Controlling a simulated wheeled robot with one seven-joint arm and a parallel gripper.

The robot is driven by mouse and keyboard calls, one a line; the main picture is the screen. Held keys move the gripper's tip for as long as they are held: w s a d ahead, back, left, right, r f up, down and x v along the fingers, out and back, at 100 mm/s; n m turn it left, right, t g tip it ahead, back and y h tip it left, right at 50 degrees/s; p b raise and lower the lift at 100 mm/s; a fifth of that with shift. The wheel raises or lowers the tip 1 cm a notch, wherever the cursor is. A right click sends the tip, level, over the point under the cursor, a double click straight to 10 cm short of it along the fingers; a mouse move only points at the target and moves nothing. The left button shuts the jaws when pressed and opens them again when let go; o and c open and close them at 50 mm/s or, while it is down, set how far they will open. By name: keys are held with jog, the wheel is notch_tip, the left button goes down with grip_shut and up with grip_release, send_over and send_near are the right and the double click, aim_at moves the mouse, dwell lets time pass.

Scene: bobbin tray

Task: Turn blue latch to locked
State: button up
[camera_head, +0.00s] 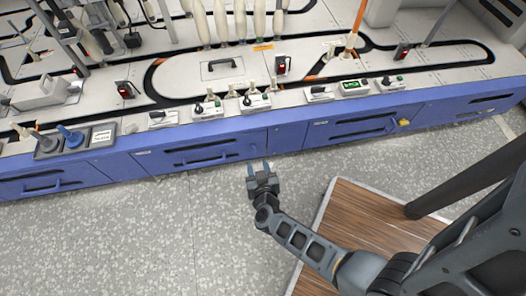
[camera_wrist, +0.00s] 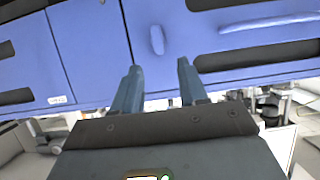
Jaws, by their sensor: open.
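The blue latch (camera_wrist: 157,40) is a small oval handle on the blue cabinet front (camera_wrist: 88,45) in the wrist view. It stands nearly upright, just right of a dark vertical seam. I cannot make it out in the head view. My gripper (camera_wrist: 158,68) is open and empty, its two dark fingers apart and pointing at the cabinet front. The latch shows beyond and above the gap between the fingertips, with no visible contact. In the head view my gripper (camera_head: 260,168) is in front of the blue drawers, over the grey floor.
Blue drawers (camera_head: 205,152) with dark slot handles run along the bench front. A yellow piece (camera_head: 404,122) sits on the right drawers. On the bench top are a grey tray (camera_head: 103,134), switch boxes (camera_head: 209,108) and white bobbins.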

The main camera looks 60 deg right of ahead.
aim_at(254, 150)
jog(key=shift+b+x, duration=1.55)
jog(key=shift+x, duration=2.5)
jog(key=shift+s, duration=0.1)
jog(key=shift+c, duration=0.3)
grip_shut()
